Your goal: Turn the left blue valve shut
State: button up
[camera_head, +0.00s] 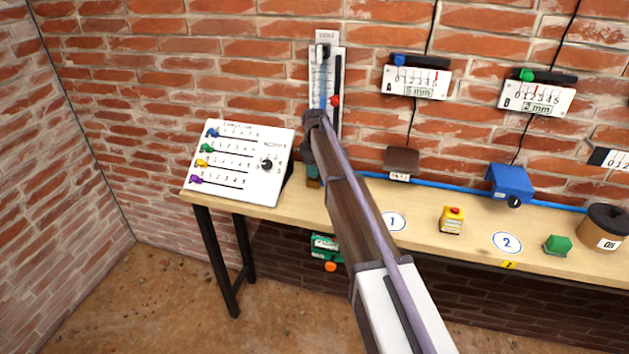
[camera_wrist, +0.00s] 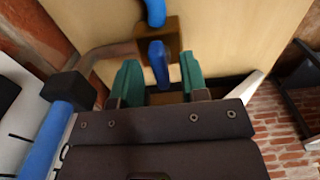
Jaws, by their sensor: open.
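The left blue valve shows in the wrist view as a blue handle (camera_wrist: 157,60) on a brown body (camera_wrist: 173,30), with a blue pipe (camera_wrist: 155,12) leaving it. My gripper (camera_wrist: 158,78) is open, with one green fingertip on each side of the handle. The handle stands between the fingertips; I cannot tell whether either touches it. In the head view my gripper (camera_head: 313,171) is at the back edge of the bench, below the wall gauge, and my arm hides most of the valve.
The wooden bench (camera_head: 350,215) carries a white panel (camera_head: 240,162) with coloured sliders at left. A tall gauge (camera_head: 325,80) hangs right above my gripper. A blue pipe (camera_head: 430,183) runs right to a blue box (camera_head: 511,183). A yellow button box (camera_head: 452,220) stands on the bench.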

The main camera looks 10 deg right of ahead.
jog(key=shift+f, duration=0.1)
grip_shut()
dwell(0.3)
jog(key=shift+m, duration=0.3)
jog(key=m, duration=0.3)
jog(key=shift+m, duration=0.3)
jog(key=m, duration=0.4)
jog(key=shift+m, duration=0.3)
jog(key=m, duration=0.4)
jog(key=shift+s, duration=0.1)
jog(key=shift+m, duration=2.5)
